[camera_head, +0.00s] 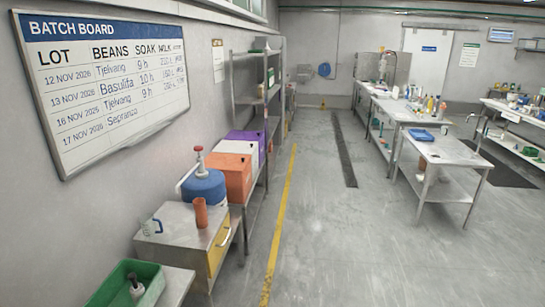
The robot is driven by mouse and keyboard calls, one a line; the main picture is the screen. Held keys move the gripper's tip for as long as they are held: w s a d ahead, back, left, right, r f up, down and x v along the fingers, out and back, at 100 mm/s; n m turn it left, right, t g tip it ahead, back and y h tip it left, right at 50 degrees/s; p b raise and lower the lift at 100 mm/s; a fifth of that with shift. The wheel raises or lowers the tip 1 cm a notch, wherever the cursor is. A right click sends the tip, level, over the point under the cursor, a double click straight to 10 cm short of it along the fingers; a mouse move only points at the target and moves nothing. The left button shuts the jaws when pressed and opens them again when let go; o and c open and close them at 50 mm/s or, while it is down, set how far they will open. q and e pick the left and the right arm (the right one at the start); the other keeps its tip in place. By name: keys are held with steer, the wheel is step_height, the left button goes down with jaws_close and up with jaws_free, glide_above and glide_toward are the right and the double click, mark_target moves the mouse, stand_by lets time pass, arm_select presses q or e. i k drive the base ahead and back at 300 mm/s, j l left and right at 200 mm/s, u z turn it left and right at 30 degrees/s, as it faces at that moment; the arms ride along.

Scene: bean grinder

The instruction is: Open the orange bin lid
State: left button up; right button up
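The orange bin (228,178) stands on the steel bench along the left wall, in a row of bins. Its lid (237,147) appears to be down, but the bin is small and far off, so I cannot be sure. Neither of my grippers is in view.
A blue round container with a red top (203,188) stands just in front of the orange bin. An orange cup (201,213) stands on a steel cabinet (178,228) nearer me. A purple bin (243,137) is behind. The floor right of the yellow line (281,225) is clear.

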mark_target(220, 161)
steer(key=i, duration=4.45)
steer(key=l+z, duration=0.05)
steer(key=l, duration=0.1)
